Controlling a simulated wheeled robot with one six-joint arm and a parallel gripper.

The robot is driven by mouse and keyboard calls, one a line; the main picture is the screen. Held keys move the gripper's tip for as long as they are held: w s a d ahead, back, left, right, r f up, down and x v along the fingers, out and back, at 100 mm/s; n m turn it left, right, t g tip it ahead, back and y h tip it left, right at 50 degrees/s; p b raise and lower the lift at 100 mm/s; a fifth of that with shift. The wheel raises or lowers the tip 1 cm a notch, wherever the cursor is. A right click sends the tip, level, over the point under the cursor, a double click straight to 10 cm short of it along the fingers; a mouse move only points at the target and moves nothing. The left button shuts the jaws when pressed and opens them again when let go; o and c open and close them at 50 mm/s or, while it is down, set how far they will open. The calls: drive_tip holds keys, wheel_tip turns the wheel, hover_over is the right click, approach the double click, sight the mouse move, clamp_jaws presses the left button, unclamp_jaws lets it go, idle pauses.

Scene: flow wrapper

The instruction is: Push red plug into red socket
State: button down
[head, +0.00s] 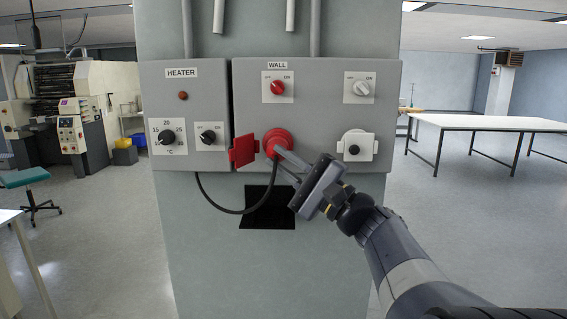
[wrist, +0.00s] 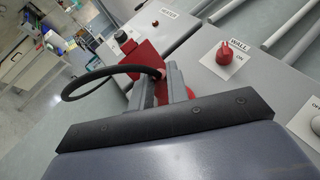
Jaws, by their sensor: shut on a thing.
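The red socket (head: 270,132) sits low on the left of the WALL panel, its red square flap (head: 243,151) swung open to the left. The flap also shows in the wrist view (wrist: 147,58). My gripper (head: 284,154) is at the socket's front, its two fingers shut on the red plug (wrist: 161,92). The plug is largely hidden by the fingers in both views. It is at the socket mouth, and I cannot tell how deep it sits. A black cable (head: 228,210) loops from under the HEATER box to the plug.
The HEATER box (head: 188,85) with its knobs adjoins the WALL panel (head: 320,100) on the left. A red switch (head: 277,87) is above the red socket. A white socket (head: 355,145) with a grey switch (head: 363,88) above it is to the right. A dark opening (head: 268,209) is below.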

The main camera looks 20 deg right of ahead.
drive_tip(key=shift+w, duration=0.1)
drive_tip(key=c, duration=1.3)
unclamp_jaws()
drive_tip(key=b+v, duration=0.3)
drive_tip(key=v, duration=0.8)
drive_tip(key=shift+r, duration=0.1)
drive_tip(key=p+x, duration=0.3)
drive_tip(key=x, duration=0.8)
